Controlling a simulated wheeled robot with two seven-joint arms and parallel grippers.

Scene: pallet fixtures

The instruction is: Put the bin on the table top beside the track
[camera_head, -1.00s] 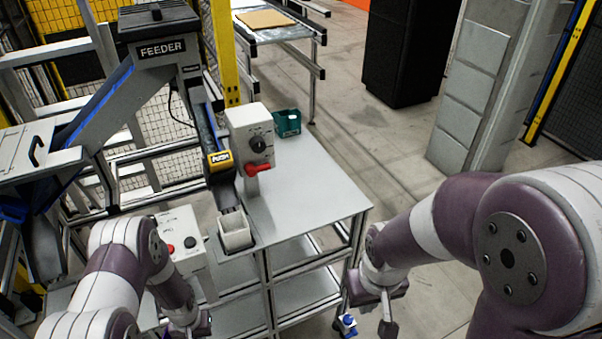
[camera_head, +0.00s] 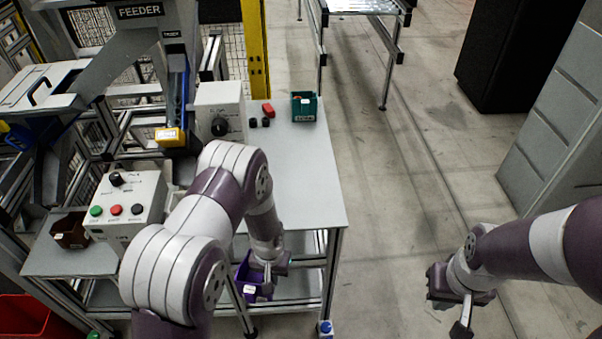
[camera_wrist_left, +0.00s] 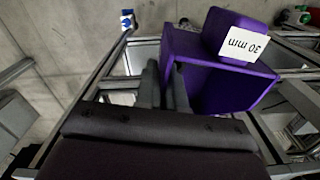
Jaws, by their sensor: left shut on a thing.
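A purple bin (camera_head: 247,278) with a white label hangs at my left gripper (camera_head: 274,266), beside the table's front edge and lower than its top. In the left wrist view the bin (camera_wrist_left: 205,88) shows its "30 mm" label, and the left gripper's fingers (camera_wrist_left: 165,88) are closed at its wall. The grey table top (camera_head: 300,170) is mostly bare on its right side. The track (camera_head: 177,90) slopes down from the feeder to a yellow-labelled end (camera_head: 170,135) left of the table top. My right gripper (camera_head: 460,305) is over the floor, its finger gap unclear.
A white control box with a dark knob (camera_head: 220,112), a red part (camera_head: 267,110) and a teal bin (camera_head: 304,107) stand at the table's back. A button box (camera_head: 127,208) and a brown bin (camera_head: 70,231) are at left. Floor right of the table is open.

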